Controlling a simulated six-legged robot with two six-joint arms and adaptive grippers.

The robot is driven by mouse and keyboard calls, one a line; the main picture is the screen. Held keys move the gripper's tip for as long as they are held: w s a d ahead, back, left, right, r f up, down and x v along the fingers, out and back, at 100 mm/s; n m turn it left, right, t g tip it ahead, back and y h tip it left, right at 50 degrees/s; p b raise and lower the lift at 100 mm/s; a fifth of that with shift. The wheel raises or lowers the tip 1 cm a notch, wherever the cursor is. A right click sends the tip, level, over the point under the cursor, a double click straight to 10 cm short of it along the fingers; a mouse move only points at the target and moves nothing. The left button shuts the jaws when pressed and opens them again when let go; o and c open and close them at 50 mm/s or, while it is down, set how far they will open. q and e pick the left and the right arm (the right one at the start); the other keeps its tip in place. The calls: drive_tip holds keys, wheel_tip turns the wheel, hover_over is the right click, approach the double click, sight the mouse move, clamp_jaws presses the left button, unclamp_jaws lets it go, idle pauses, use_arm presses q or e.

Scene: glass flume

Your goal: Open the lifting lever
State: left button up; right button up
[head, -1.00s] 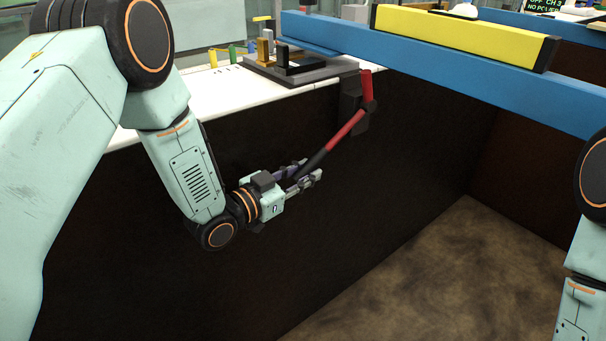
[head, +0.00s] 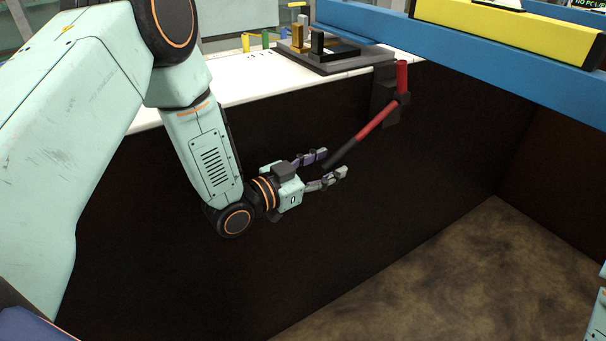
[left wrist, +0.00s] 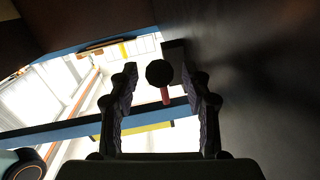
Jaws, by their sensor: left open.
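The lifting lever (head: 375,127) is a red bar with a black grip, mounted on a dark bracket (head: 384,100) on the dark wall. It slants down and left from its pivot, with a short red stub pointing up. My left gripper (head: 335,162) is open at the lever's lower end. The black grip end (head: 337,157) is at the fingertips. In the left wrist view the round black end (left wrist: 159,72) shows between the two spread fingers, with a gap on each side. My right gripper is out of view.
A blue beam (head: 455,42) with a yellow block (head: 510,25) crosses above the lever. A white bench top (head: 265,85) with small fixtures lies behind the wall's top edge. The space over the brown floor (head: 430,280) is clear.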

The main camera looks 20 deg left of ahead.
use_arm(q)
drive_tip(key=v, duration=1)
drive_tip(key=shift+s, duration=0.1)
idle(0.3)
drive_tip(key=s+a+f+n+g+y, duration=0.1)
drive_tip(key=s+f+n+g+y, duration=0.25)
drive_tip(key=f, duration=0.35)
drive_tip(key=s+a+f+n+g+y, duration=0.1)
drive_tip(key=s+f+n+g+y, duration=0.2)
drive_tip(key=f, duration=0.4)
drive_tip(key=s+f+n+g+y+p, duration=0.1)
drive_tip(key=s+f+g, duration=0.2)
drive_tip(key=s, duration=0.9)
drive_tip(key=s+f+n+g+y+p, duration=0.1)
drive_tip(key=s+f+g, duration=0.3)
drive_tip(key=s, duration=0.8)
drive_tip(key=shift+s+f+g+y+p, duration=0.25)
drive_tip(key=shift+f+g+y+p, duration=0.15)
drive_tip(key=shift+g+p, duration=0.3)
